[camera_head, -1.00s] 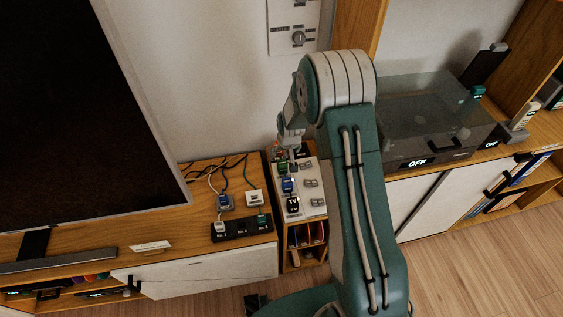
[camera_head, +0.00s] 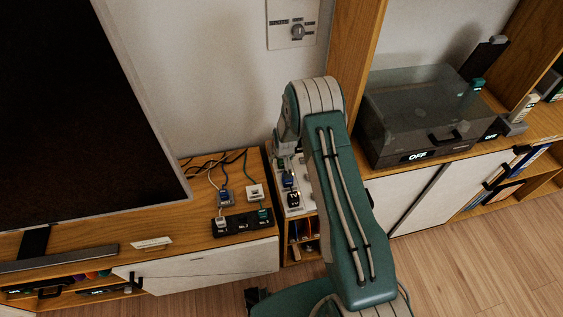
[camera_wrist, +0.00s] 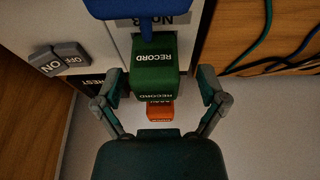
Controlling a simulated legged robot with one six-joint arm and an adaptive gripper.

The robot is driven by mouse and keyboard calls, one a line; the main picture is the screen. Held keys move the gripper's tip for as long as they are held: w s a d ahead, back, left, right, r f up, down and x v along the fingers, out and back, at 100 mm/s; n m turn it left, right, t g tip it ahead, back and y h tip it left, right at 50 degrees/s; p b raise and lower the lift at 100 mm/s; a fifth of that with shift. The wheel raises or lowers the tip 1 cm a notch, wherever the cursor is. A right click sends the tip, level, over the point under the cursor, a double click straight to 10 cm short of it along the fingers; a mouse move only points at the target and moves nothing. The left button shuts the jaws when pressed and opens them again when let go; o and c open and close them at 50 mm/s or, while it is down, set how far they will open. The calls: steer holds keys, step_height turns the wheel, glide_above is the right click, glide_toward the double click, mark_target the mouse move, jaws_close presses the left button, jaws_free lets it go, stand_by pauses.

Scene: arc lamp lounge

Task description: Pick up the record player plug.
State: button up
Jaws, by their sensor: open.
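The record player plug is a green block marked RECORD (camera_wrist: 153,68), in the middle of the wrist view. Its label reads upside down there. My gripper (camera_wrist: 160,95) is open, with one finger on each side of the green plug and a gap at both sides. The record player (camera_head: 420,120), with a smoky clear lid and an OFF display, stands on the right cabinet.
A blue plug (camera_wrist: 135,8) is close beside the green one. An orange block (camera_wrist: 160,110) lies beyond it, near the wall. A grey ON/OFF switch (camera_wrist: 60,60) is at the left. Cables (camera_wrist: 285,50) lie on the wooden top. A black socket strip (camera_head: 240,224) holds plugs.

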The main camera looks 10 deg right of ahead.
steer(key=shift+w+d+f, duration=0.15)
steer(key=shift+d+f, duration=0.05)
steer(key=shift+f, duration=0.2)
steer(key=shift+c, duration=0.3)
steer(key=shift+a, duration=0.1)
jaws_close()
